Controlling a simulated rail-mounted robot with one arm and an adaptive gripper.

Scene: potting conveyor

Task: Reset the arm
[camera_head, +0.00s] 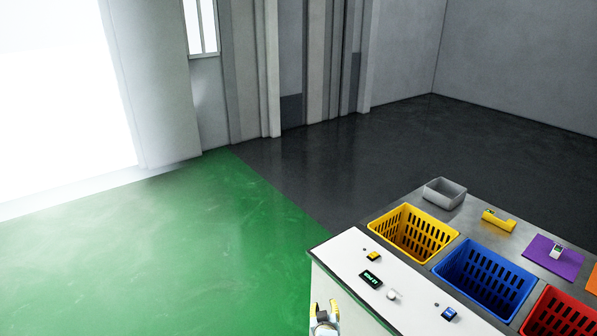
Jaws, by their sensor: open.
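My gripper (324,312) shows at the bottom edge of the head view, with yellow fingertips. It is open, and nothing shows between the fingers. It is beside the near-left side of the white control panel (343,245). The rest of my arm is out of view below the picture.
The white panel carries a yellow button (373,256), a small display (371,279), a white knob (393,295) and a blue button (449,313). Behind it stand yellow (408,226), blue (480,270) and red (556,312) baskets, and a grey bin (445,192). Green floor (160,250) at left is clear.

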